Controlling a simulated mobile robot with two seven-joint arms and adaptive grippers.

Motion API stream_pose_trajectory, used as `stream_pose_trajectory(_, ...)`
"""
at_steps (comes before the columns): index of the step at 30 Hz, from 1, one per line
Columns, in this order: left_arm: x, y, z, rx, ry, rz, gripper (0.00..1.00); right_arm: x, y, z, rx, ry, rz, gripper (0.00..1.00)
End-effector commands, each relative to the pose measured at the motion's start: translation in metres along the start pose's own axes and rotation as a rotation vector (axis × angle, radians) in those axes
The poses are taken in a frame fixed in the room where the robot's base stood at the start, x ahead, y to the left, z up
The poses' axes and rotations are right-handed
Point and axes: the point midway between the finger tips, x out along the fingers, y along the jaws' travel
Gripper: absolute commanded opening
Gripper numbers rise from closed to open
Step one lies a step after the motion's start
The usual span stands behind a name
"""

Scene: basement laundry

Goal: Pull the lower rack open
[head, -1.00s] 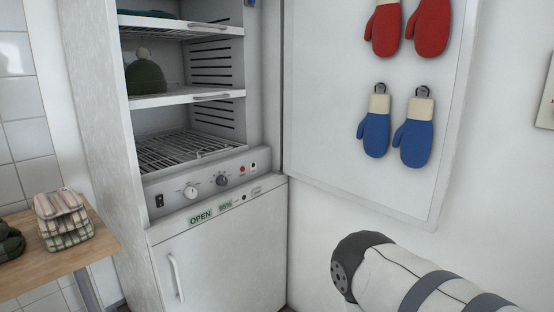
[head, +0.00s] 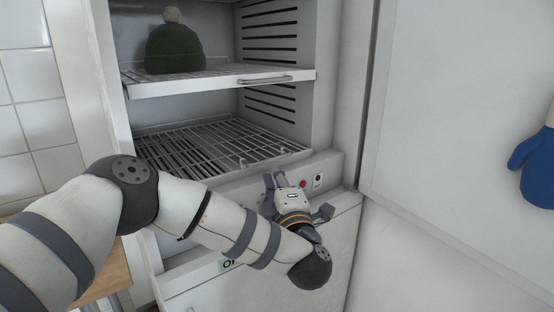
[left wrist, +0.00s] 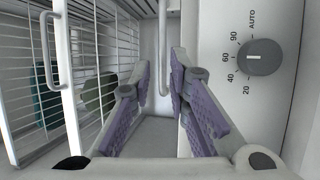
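The lower rack (head: 205,148) is a wire grid inside the open white cabinet, just above the control panel. It appears pushed in. Its handle, a thin pale bar (left wrist: 163,50), shows in the left wrist view, lined up with the gap between my fingers. My left gripper (head: 276,180) is at the cabinet front by the rack's right front corner; its body hides part of the panel. In the left wrist view the gripper's purple-padded fingers (left wrist: 160,80) are apart, with nothing clamped between them. Whether the handle is fully between the fingertips is unclear. My right gripper is out of view.
The middle shelf (head: 220,80) with its own handle (head: 266,79) is above, holding a green hat (head: 174,48). A dial (left wrist: 260,57) on the panel sits beside the fingers. The open door (head: 450,110) stands on the right, with a blue mitten (head: 535,165).

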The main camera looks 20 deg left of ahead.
Motion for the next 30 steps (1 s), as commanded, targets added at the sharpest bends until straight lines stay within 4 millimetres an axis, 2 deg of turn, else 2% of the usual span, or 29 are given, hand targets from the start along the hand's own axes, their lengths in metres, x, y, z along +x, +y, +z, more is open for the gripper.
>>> stream_pose_trajectory(3, 0.030, -0.004, -0.001, 0.003, 0.004, -0.003, 0.17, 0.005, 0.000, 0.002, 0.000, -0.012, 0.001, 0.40)
stream_pose_trajectory(6, 0.049, -0.003, 0.000, 0.002, 0.001, -0.002, 0.17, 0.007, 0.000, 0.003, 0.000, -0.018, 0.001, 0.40)
stream_pose_trajectory(10, 0.064, -0.003, 0.000, 0.003, -0.001, -0.002, 0.17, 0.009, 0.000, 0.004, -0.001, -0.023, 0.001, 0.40)
stream_pose_trajectory(19, 0.068, -0.001, 0.001, 0.003, -0.003, -0.001, 0.17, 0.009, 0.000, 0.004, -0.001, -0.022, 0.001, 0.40)
stream_pose_trajectory(21, 0.068, -0.001, 0.001, 0.003, -0.003, -0.001, 0.01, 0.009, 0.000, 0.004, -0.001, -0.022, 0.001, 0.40)
stream_pose_trajectory(30, 0.067, -0.001, 0.001, 0.002, -0.003, -0.001, 0.00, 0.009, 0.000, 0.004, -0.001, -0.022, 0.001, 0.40)
